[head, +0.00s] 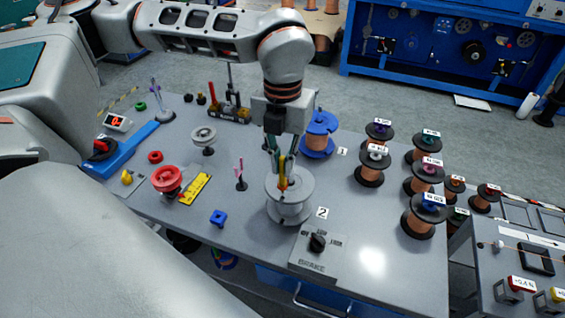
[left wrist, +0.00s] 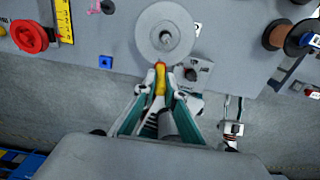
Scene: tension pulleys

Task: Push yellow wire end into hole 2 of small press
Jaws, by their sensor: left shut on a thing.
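My left gripper (head: 281,178) points down over the grey spool (head: 290,209) at the table's front middle. It is shut on a slim yellow piece with a red-orange tip (left wrist: 160,76); I cannot tell whether this is the yellow wire end. In the left wrist view, the piece's tip reaches the near rim of the grey spool (left wrist: 164,34); touching or apart is unclear. No small press or numbered hole can be made out clearly. A label "2" (head: 322,212) lies beside the spool. My right gripper is not in view.
A brake box (head: 318,249) with a black knob stands front right of the spool. A blue spool (head: 319,135) is behind, and several copper spools (head: 422,215) stand right. A red spool (head: 167,180), yellow ruler (head: 195,188) and blue block (head: 218,218) are left.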

